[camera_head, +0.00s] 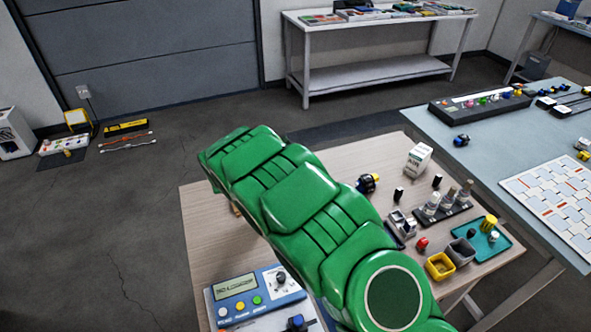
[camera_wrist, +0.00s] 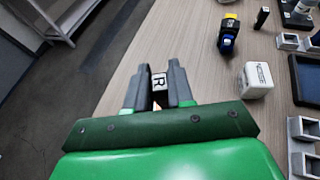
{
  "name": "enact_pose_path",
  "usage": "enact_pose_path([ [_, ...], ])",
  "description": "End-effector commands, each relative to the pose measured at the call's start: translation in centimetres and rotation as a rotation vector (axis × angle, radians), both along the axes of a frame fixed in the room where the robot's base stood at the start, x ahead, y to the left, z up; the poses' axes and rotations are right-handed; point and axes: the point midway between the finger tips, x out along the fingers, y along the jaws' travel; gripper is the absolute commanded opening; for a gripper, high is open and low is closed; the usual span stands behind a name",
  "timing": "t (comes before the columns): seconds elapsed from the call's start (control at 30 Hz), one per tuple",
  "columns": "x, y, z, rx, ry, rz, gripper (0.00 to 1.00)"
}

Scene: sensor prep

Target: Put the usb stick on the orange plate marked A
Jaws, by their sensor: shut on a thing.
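My gripper (camera_wrist: 160,76) is shut on a small dark thing with a white face marked R (camera_wrist: 159,83), low over the wooden table. Only its end shows between the fingers, so I cannot tell for sure that it is the usb stick. In the head view my green arm hides the gripper and what it holds. I cannot make out an orange plate marked A in either view; my arm covers much of the table.
Right of my gripper are a white box (camera_wrist: 257,80) and a yellow-and-blue thing (camera_wrist: 229,36). A yellow bin (camera_head: 440,266), a grey bin (camera_head: 461,251) and a teal tray (camera_head: 497,253) stand right. A blue control box (camera_head: 254,296) sits in front. The table's left strip is bare.

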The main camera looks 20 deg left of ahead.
Motion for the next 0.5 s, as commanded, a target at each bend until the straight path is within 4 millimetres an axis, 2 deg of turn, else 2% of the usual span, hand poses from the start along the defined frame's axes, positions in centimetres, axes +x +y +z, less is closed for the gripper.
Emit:
enact_pose_path([
  [0.13, 1.3, 0.9, -0.9, 0.000, 0.001, 0.000, 0.00],
  [0.5, 3.4, 2.4, -4.1, 0.000, 0.001, 0.000, 0.00],
])
